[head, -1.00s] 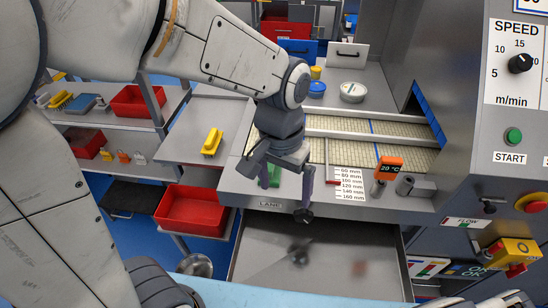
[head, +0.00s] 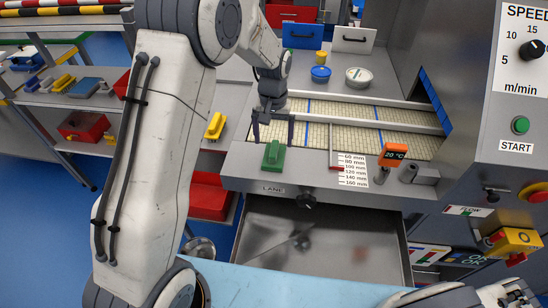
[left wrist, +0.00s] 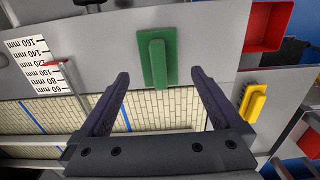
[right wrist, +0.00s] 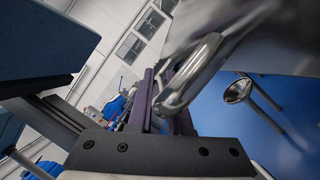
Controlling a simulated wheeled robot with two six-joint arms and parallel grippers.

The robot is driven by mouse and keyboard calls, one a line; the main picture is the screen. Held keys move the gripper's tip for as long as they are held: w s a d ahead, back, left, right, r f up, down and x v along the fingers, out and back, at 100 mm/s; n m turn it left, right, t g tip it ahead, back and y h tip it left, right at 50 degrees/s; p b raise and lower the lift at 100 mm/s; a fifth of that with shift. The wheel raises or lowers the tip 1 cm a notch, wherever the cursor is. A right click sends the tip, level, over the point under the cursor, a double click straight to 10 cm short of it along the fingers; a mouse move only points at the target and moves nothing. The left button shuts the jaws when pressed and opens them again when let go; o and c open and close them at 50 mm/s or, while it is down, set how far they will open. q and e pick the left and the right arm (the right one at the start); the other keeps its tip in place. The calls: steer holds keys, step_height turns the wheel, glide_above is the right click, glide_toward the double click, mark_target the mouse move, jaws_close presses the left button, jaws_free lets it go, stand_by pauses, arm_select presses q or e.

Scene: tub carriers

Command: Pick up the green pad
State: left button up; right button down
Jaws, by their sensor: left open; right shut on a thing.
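The green pad (head: 273,154) lies on the grey ledge in front of the belt, left of the printed scale, with its raised grip upward. My left gripper (head: 273,139) is open and empty, just behind the pad over the belt's near edge. In the left wrist view the pad (left wrist: 157,58) shows whole, beyond the open fingertips (left wrist: 158,77) and between their lines, untouched. My right gripper (right wrist: 160,105) is shut on a shiny metal bar (right wrist: 190,75) in the right wrist view; the rest of what the bar belongs to is unclear.
A yellow pad (head: 215,126) lies on the side shelf to the left. A red stop (head: 335,165), scale card (head: 353,170) and orange temperature display (head: 393,153) stand right of the green pad. An open grey drawer (head: 330,215) is below the ledge.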

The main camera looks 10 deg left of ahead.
mark_target(274, 148)
arm_select(q)
steer(key=shift+w+d+f, duration=0.1)
steer(key=shift+w+f, duration=0.05)
steer(key=shift+f, duration=2.9)
steer(key=c, duration=1.4)
step_height(274, 148, up, 10)
steer(key=shift+r, duration=0.1)
